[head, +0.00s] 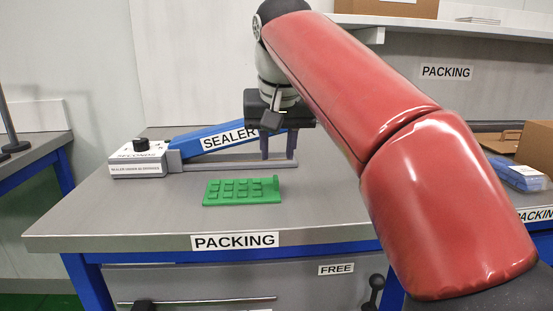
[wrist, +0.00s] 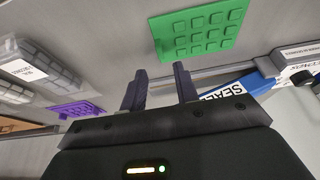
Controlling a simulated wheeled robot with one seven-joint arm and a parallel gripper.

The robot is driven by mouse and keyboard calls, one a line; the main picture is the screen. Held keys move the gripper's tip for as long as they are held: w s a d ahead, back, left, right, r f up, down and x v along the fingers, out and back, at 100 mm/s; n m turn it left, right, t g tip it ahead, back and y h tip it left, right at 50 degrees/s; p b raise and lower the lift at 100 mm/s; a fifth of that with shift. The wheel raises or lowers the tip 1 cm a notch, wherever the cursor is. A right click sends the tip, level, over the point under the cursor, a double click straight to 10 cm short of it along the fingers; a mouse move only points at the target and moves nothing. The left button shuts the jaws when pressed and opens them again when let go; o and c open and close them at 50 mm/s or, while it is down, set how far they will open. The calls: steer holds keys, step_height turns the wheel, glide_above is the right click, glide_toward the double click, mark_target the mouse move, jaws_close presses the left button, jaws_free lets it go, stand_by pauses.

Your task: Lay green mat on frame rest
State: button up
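The green mat (head: 242,191), a flat piece with rows of raised square pads, lies on the grey packing table in front of the sealer. It also shows in the wrist view (wrist: 200,32), beyond the fingertips and apart from them. My gripper (head: 272,118) is above the table, behind the mat in the head view and in front of the sealer arm. In the wrist view my gripper (wrist: 158,80) has its two dark fingers apart, with nothing between them. I cannot pick out a frame rest with certainty in either view.
A blue sealer (head: 222,138) with a white control box (head: 138,160) stands at the back of the table. A purple mat (wrist: 75,110) and clear packs (wrist: 35,68) show at left in the wrist view. Table space right of the green mat is clear.

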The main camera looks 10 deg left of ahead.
steer(key=p+v, duration=0.1)
steer(key=v, duration=0.4)
steer(key=s+d+f, duration=0.5)
steer(key=d+f, duration=0.3)
steer(key=d, duration=0.1)
steer(key=s+d+f+m, duration=0.1)
steer(key=s+d+f, duration=0.4)
steer(key=d+f, duration=0.3)
steer(key=shift+s+d+f+m+t+h, duration=0.15)
steer(key=shift+s+d+m+t+h, duration=0.2)
steer(key=shift+d, duration=0.4)
steer(key=shift+o, duration=0.5)
steer(key=s+d+f, duration=0.4)
steer(key=s+f, duration=0.3)
steer(key=f, duration=0.5)
steer(key=shift+s+m, duration=0.2)
steer(key=shift+m, duration=0.25)
steer(key=shift+f+t+h, duration=0.1)
steer(key=shift+t+h, duration=0.15)
steer(key=shift+a, duration=0.1)
